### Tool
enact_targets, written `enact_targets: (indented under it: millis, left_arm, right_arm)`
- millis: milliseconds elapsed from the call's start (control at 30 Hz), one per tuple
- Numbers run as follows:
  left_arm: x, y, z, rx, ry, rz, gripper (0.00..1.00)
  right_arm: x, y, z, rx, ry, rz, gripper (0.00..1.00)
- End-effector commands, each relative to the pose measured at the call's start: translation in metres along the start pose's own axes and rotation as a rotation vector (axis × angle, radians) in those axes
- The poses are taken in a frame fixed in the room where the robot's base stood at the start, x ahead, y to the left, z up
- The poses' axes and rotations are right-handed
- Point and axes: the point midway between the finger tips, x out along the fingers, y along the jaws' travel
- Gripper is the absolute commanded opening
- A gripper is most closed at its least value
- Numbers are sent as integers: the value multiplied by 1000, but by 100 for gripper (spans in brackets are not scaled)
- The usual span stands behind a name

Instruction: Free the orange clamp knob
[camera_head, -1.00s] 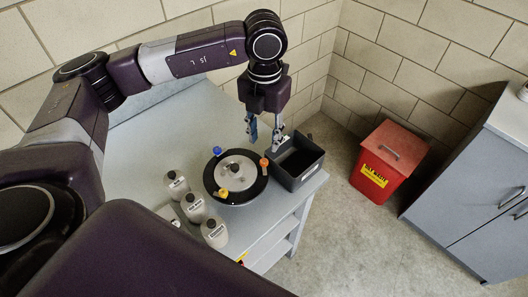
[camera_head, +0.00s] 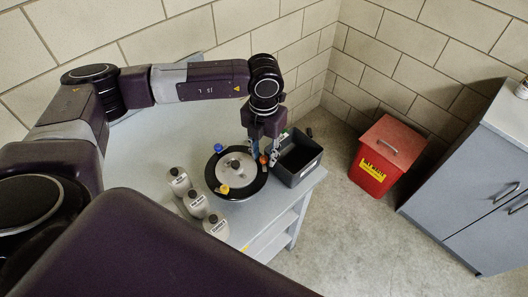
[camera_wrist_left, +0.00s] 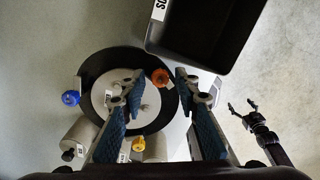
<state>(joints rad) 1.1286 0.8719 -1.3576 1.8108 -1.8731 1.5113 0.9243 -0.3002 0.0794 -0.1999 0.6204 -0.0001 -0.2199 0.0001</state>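The orange clamp knob (camera_head: 262,159) sits at the right rim of a round black-rimmed housing (camera_head: 214,178) with a pale lid (camera_head: 238,170). In the left wrist view the orange knob (camera_wrist_left: 161,76) shows between the spread fingertips. My left gripper (camera_head: 262,153) points down over that rim. It is open, with its blue-padded fingers either side of the knob; I cannot tell whether they touch it. A blue knob (camera_head: 218,148) and a yellow knob (camera_head: 224,189) sit elsewhere on the rim. A dark two-pronged tool (camera_wrist_left: 244,114), apparently my right gripper, shows prongs apart.
A dark open bin (camera_head: 312,172) stands right of the housing, close to my left gripper. Several pale bottles (camera_head: 196,203) stand left of it on the grey table (camera_head: 150,150). A red waste can (camera_head: 377,163) and grey cabinet (camera_head: 475,190) stand further right.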

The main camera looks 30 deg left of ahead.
Motion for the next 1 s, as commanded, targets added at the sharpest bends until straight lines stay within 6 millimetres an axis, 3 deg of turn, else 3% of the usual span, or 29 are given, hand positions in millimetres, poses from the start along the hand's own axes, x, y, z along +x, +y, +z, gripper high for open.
enact_targets:
  millis: [33, 233, 567, 867, 900, 1000]
  left_arm:
    - [0, 0, 0, 0, 0, 0, 21]
    - [0, 0, 0, 0, 0, 0, 0]
    - [2, 0, 0, -109, -1, 0, 0]
    - [-1, 0, 1, -134, -3, 1, 0]
    - [-1, 0, 1, -134, -3, 1, 18]
    - [-1, 0, 1, -134, -3, 0, 29]
  right_arm:
    - [0, 0, 0, 0, 0, 0, 78]
    - [0, 0, 0, 0, 0, 0, 78]
    - [14, 0, 2, 0, -1, 0, 78]
    - [13, 0, 2, 0, -1, 0, 78]
    - [13, 0, 2, 0, -1, 0, 78]
    - [13, 0, 2, 0, -1, 0, 78]
